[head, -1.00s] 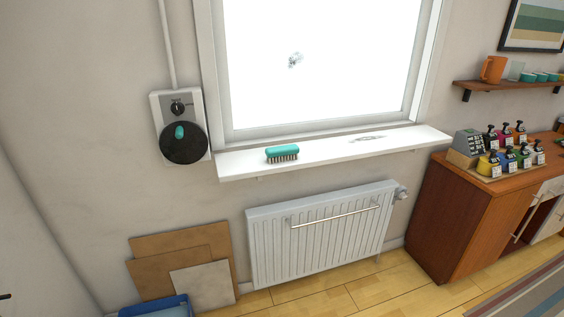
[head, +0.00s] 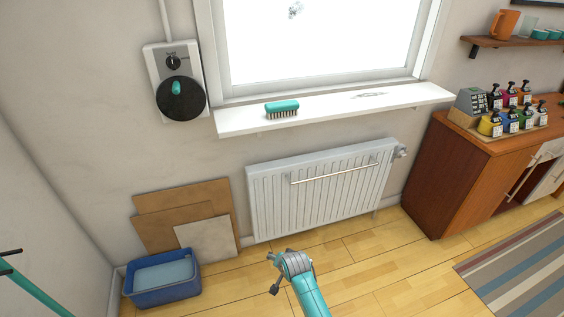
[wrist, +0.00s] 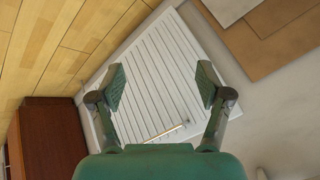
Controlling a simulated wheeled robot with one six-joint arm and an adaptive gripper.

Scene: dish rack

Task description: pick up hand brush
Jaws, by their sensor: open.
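The hand brush (head: 282,109) has a teal back and dark bristles pointing down. It lies on the left part of the white window sill (head: 335,108) in the head view. My gripper (head: 272,273) shows at the bottom of the head view, in front of and below the radiator, well below the brush and apart from it. In the wrist view my gripper (wrist: 160,88) has its two fingers spread wide with nothing between them; the radiator is behind them. The brush is not in the wrist view.
A white radiator (head: 320,188) with a rail hangs below the sill. A wall dial box (head: 155,62) is left of the window. Boards (head: 160,226) and a blue tub (head: 165,294) stand lower left. A wooden cabinet (head: 455,180) with bottles (head: 490,124) is right. Space above the sill is clear.

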